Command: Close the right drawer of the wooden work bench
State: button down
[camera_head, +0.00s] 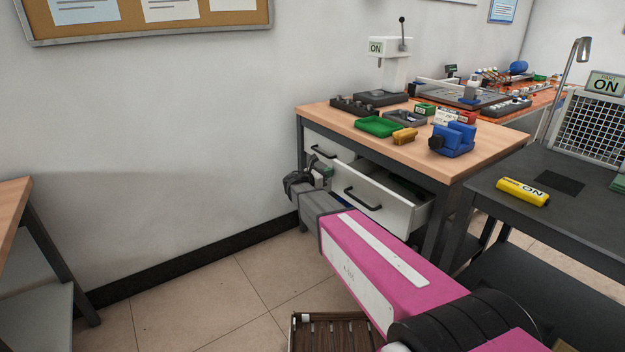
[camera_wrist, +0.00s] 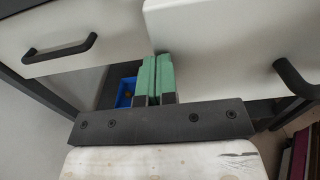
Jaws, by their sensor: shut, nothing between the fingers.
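The wooden work bench (camera_head: 480,152) has two white drawers side by side. The right drawer (camera_head: 400,209) is pulled out, with its inside partly showing from above. Its black handle (camera_head: 362,199) is on the front. In the wrist view the right drawer front (camera_wrist: 225,45) is large and close. The left drawer (camera_head: 343,153) sits further back and looks closed; it also shows in the wrist view (camera_wrist: 110,30). My gripper (camera_head: 328,171) is shut and empty. Its green fingers (camera_wrist: 157,72) are by the left edge of the right drawer front; I cannot tell whether they touch it.
A blue vise (camera_head: 455,140), green tray (camera_head: 379,126) and several small items stand on the bench top. A dark table (camera_head: 575,190) with a yellow cylinder (camera_head: 523,192) is at the right. A blue bin (camera_wrist: 125,91) shows behind the fingers. Floor is clear at left.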

jog(key=x, duration=0.9)
jog(key=v, duration=1.4)
send_near(360, 169)
jog(key=s+d+r, duration=0.2)
jog(key=d, duration=0.1)
jog(key=shift+s+d+r, duration=0.15)
jog(key=shift+s+r, duration=0.2)
jog(key=shift+r, duration=0.05)
dwell(0.3)
jog(key=shift+x, duration=2.45)
jog(key=shift+w, duration=0.1)
